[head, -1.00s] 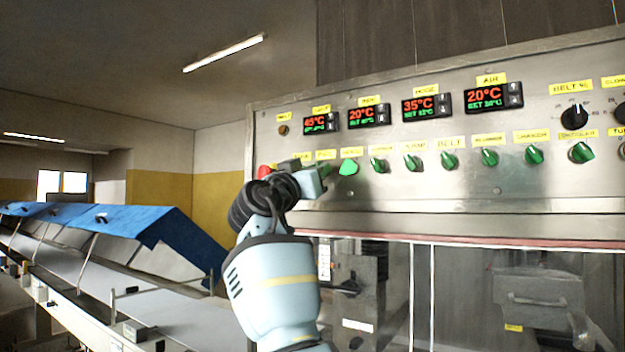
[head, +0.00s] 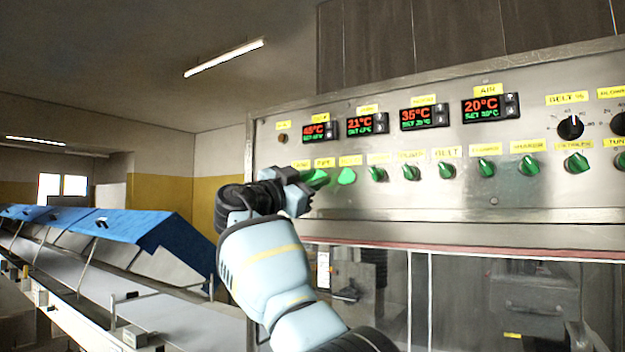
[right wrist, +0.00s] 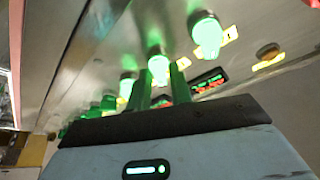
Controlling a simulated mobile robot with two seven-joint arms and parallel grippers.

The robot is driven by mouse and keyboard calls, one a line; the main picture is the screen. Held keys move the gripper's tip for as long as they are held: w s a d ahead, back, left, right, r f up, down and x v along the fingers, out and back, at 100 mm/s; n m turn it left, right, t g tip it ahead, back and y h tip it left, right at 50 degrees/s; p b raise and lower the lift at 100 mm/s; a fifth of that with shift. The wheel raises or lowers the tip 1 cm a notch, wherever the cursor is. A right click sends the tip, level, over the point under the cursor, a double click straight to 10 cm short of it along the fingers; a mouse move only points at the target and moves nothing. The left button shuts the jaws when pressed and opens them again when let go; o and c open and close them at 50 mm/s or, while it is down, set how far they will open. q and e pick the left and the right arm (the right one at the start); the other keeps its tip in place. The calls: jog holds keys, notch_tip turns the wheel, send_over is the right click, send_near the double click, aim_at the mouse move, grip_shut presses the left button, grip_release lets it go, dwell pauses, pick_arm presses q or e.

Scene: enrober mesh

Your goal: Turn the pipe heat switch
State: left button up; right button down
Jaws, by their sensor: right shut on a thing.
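The control panel (head: 400,190) has a row of green switches under yellow labels. A lit green switch (head: 317,178) sits below a label that appears to read pipe (head: 325,162). My right gripper (head: 308,183) reaches it from the lower left and is shut on it, partly covering it. In the right wrist view, the two fingers stand either side of a lit green switch (right wrist: 158,66). Another lit switch (head: 346,176) is just to the right. My left gripper is not in view.
Several more green switches (head: 446,170) continue rightward, close together. Red and green temperature displays (head: 367,124) are above. A black belt dial (head: 570,127) is at the right. A conveyor with blue covers (head: 120,232) runs along the left.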

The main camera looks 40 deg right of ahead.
dwell(0.4)
jog(key=c, duration=1.5)
grip_release()
jog(key=b+v, duration=0.1)
jog(key=v, duration=0.6)
jog(key=shift+a+f+b, duration=0.15)
jog(key=shift+a+b, duration=0.2)
jog(key=shift+b, duration=0.05)
